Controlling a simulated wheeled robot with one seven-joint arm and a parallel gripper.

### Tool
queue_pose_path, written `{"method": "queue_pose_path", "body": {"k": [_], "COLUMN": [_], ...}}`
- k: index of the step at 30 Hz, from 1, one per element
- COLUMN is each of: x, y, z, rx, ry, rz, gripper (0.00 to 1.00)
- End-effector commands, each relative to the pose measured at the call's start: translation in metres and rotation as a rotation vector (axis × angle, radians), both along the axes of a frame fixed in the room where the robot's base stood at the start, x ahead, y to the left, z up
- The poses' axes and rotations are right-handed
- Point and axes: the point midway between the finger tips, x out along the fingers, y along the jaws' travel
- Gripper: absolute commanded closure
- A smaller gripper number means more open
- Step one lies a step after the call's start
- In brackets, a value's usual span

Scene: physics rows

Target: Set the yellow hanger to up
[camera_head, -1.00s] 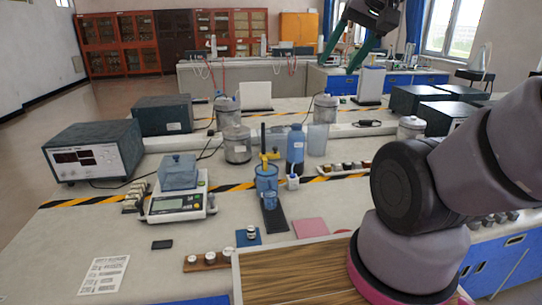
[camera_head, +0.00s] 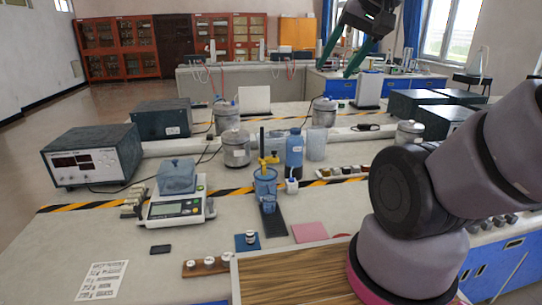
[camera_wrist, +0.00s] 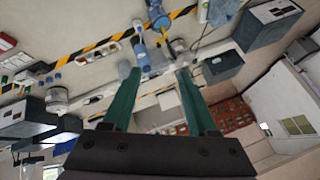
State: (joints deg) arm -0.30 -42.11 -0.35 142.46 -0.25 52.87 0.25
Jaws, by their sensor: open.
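A small yellow piece (camera_head: 263,161) shows at the top of a blue beaker (camera_head: 265,184) in the middle of the near bench, in front of a thin dark upright rod (camera_head: 262,140). A second yellow piece (camera_head: 274,159) is just to its right. I cannot tell which is the hanger, or its exact setting. My gripper (camera_head: 336,72) is high at the back right in the head view, apart from these. In the wrist view my gripper (camera_wrist: 158,73) has two green fingers spread apart with nothing held between them.
A balance (camera_head: 178,208) stands left of the beaker. A blue bottle (camera_head: 294,155) and a clear beaker (camera_head: 317,142) stand close on its right. Metal pots (camera_head: 236,150) are behind. A wooden board (camera_head: 300,275) lies at the front. Free bench shows at left front.

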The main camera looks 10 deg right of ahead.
Motion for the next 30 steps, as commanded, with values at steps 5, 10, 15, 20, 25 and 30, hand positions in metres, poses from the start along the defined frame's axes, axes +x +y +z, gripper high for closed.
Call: {"method": "queue_pose_path", "body": {"k": [5, 10, 15, 20, 25, 30], "x": [0.033, 0.084, 0.138, 0.188, 0.239, 0.285], "y": [0.002, 0.004, 0.008, 0.013, 0.022, 0.033], "z": [0.005, 0.002, -0.012, -0.036, -0.073, -0.120], "rx": [0.048, 0.104, 0.138, 0.146, 0.131, 0.093], "ry": [0.070, 0.170, 0.269, 0.357, 0.444, 0.522], "rz": [-0.017, -0.057, -0.108, -0.161, -0.222, -0.283], "gripper": [0.41, 0.41, 0.41, 0.41, 0.41, 0.41]}}
